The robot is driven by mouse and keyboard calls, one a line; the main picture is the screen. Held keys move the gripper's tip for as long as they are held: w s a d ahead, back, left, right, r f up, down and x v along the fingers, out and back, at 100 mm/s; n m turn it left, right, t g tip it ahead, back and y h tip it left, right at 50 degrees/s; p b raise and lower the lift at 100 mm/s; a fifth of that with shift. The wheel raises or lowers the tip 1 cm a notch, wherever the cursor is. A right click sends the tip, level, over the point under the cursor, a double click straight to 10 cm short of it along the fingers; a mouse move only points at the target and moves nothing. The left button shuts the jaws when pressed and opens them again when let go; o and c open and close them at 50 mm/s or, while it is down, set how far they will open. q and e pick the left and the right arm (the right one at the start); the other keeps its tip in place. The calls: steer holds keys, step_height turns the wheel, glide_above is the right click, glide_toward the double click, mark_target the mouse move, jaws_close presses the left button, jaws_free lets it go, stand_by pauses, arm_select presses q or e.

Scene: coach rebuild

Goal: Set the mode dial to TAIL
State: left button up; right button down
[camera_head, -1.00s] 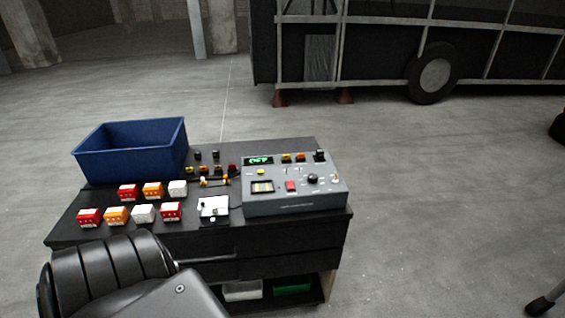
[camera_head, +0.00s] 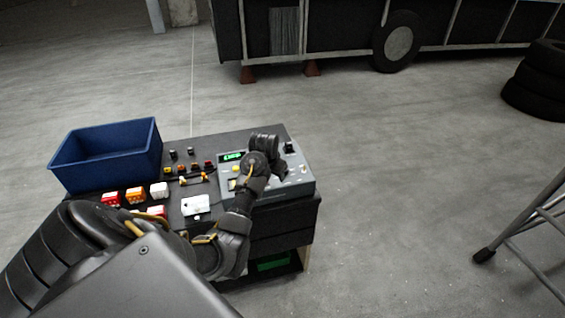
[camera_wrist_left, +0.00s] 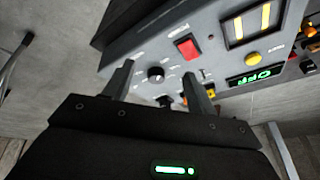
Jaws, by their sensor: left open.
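The grey control box (camera_head: 297,187) sits at the right end of the dark cart top. The mode dial (camera_wrist_left: 156,74) is a round black knob on its panel, seen in the left wrist view; the gripper hides it in the head view. The green display (camera_wrist_left: 256,76) reads OFF in the wrist view and also shows in the head view (camera_head: 232,157). My left gripper (camera_head: 280,171) is over the panel. In the wrist view its two fingers (camera_wrist_left: 158,80) are apart, one on each side of the dial; I cannot tell whether they touch it. My right gripper is out of view.
On the panel near the dial are a red switch (camera_wrist_left: 187,47), a yellow button (camera_wrist_left: 252,59) and a lit gauge window (camera_wrist_left: 236,30). A blue bin (camera_head: 107,170), several red, orange and white blocks and a white device (camera_head: 196,206) share the cart. Tyres (camera_head: 540,85) stand right.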

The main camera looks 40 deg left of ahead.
arm_select(q)
steer(key=shift+n+h, duration=0.3)
steer(key=shift+h, duration=0.3)
steer(key=w+a, duration=0.1)
steer(key=w, duration=0.3)
steer(key=w+a+f, duration=0.1)
steer(key=w, duration=0.2)
steer(key=shift+w+a, duration=0.1)
steer(key=shift+a, duration=0.25)
steer(key=b+x, duration=0.3)
steer(key=x, duration=0.1)
steer(key=shift+w+f, duration=0.1)
steer(key=shift+f, duration=0.25)
steer(key=shift+w+f+b, duration=0.3)
steer(key=shift+f+b, duration=0.15)
steer(key=shift+b, duration=0.65)
steer(key=shift+r, duration=0.1)
steer(key=c, duration=1)
